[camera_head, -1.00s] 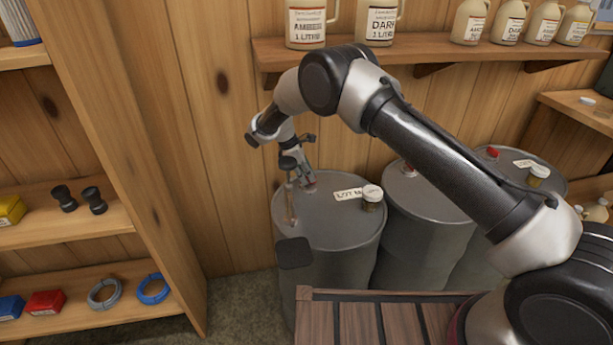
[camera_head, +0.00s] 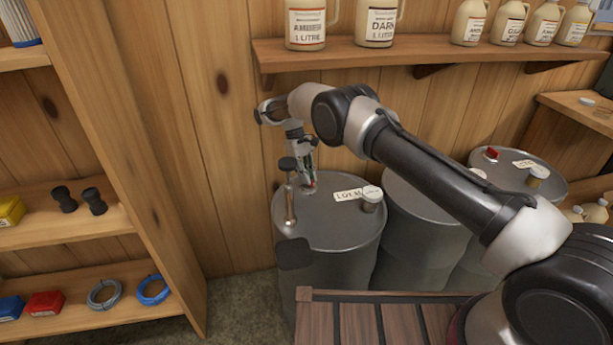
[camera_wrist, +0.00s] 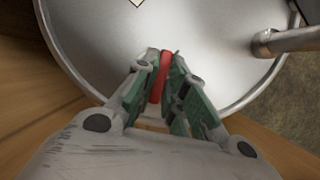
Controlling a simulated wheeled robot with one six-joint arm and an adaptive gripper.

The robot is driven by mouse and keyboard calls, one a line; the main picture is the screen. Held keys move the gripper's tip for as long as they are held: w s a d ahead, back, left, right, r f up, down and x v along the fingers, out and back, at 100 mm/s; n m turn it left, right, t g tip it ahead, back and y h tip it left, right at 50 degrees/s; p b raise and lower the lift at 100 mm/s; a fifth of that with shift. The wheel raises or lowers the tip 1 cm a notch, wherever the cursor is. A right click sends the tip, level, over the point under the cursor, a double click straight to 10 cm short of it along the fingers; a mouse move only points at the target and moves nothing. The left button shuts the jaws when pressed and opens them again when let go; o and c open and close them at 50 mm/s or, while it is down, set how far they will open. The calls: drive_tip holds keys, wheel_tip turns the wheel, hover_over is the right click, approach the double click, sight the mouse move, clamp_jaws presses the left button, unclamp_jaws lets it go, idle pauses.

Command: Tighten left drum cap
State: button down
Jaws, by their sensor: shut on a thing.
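The left drum (camera_head: 340,225) is a grey metal barrel with a flat lid, close to the wooden wall. My gripper (camera_head: 309,184) points down at the back left part of its lid. In the wrist view my gripper (camera_wrist: 165,85) is shut on the red cap (camera_wrist: 160,77), with green-lined fingers on both sides of it. The cap shows as a narrow red strip near the rim of the drum lid (camera_wrist: 190,50). In the head view the cap is mostly hidden by the fingers. I cannot tell how tight the cap is.
A metal pipe or tap (camera_head: 290,205) with a dark plate stands at the lid's left. A small jar (camera_head: 371,198) and a paper label (camera_head: 348,195) are on the lid. Other drums stand to the right. A jug shelf (camera_head: 430,52) is above, and wooden shelving is at left.

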drive_tip(key=m+y, duration=0.1)
drive_tip(key=m, duration=0.4)
drive_tip(key=shift+w+d+g+y, duration=0.1)
drive_tip(key=shift+g+y, duration=0.3)
drive_tip(key=shift+m, duration=0.3)
drive_tip(key=c, duration=1.5)
unclamp_jaws()
